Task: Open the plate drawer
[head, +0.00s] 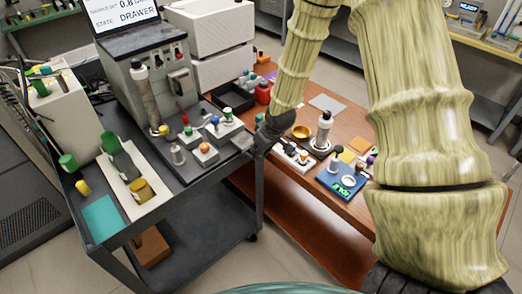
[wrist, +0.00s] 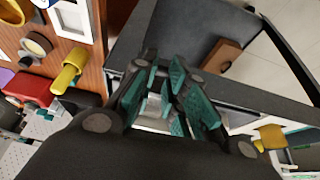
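A grey machine (head: 158,95) stands at the back of a dark cart in the head view. Its screen (head: 122,12) reads "STATE: DRAWER". I cannot tell for certain which part is the plate drawer. A small grey plate-like piece (head: 242,143) lies at the cart's right corner, beside my gripper (head: 274,130), which is small and dark there. In the wrist view my gripper (wrist: 163,82) has teal-padded fingers apart, with a pale silvery surface (wrist: 154,112) showing behind the gap. Contact with it cannot be told.
The cart (head: 190,185) holds several small knobbed items and bottles. The cart's dark edge (wrist: 245,98) runs near my fingers. Open floor lies in front.

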